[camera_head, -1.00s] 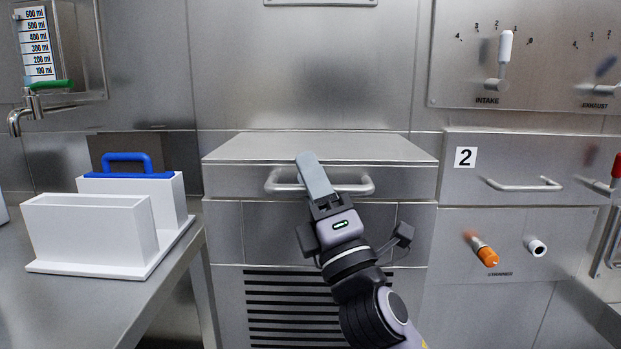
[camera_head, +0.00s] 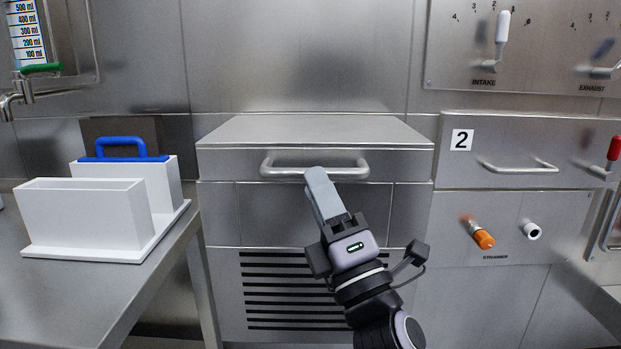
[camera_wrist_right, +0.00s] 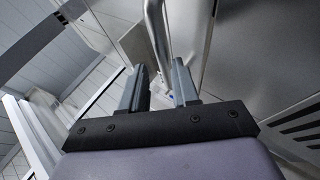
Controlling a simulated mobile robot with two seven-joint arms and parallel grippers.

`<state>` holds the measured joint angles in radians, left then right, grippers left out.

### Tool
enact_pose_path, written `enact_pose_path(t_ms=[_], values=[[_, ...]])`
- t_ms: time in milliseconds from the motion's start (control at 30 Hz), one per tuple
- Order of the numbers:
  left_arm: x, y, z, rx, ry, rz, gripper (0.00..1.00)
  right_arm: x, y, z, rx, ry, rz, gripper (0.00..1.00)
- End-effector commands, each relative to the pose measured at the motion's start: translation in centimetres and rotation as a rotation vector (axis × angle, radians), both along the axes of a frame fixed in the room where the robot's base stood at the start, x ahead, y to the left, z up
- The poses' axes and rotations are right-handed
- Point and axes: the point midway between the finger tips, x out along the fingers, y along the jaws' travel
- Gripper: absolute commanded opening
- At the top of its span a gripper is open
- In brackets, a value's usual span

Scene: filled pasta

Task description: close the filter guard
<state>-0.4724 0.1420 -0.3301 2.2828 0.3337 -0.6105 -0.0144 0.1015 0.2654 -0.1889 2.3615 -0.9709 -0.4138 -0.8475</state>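A steel front with a wide bar handle (camera_head: 345,172) sits under a flat top in the middle of the head view; I take it to be the filter guard (camera_head: 225,164), though no label shows. My right gripper (camera_head: 317,172) has its fingertips at the handle's lower edge, overlapping it in the picture. In the right wrist view the fingers (camera_wrist_right: 160,85) are apart, with the handle bar (camera_wrist_right: 155,30) running down toward the gap between them. Whether they touch the bar is unclear. My left gripper is not in view.
A white holder (camera_head: 85,215) with a blue-handled part (camera_head: 125,148) stands on the left steel table (camera_head: 75,295). A drawer marked 2 (camera_head: 515,145) and an orange-tipped strainer knob (camera_head: 483,239) are at right. Intake and exhaust levers are above.

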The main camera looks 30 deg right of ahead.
Motion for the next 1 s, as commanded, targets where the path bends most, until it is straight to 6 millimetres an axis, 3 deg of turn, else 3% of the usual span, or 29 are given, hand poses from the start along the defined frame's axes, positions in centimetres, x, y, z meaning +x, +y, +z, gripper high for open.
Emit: enact_pose_path(t_ms=[233, 833, 1000], values=[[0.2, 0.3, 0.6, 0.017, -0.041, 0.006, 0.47, -1.6, 0.1, -1.0, -0.005, -0.008, -0.003, 0.27], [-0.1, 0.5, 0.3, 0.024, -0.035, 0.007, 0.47, -1.7, 0.0, -1.1, -0.006, -0.007, -0.003, 0.27], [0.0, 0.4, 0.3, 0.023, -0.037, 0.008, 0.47, -1.1, 0.5, -3.5, 0.111, 0.075, 0.092, 0.27]])
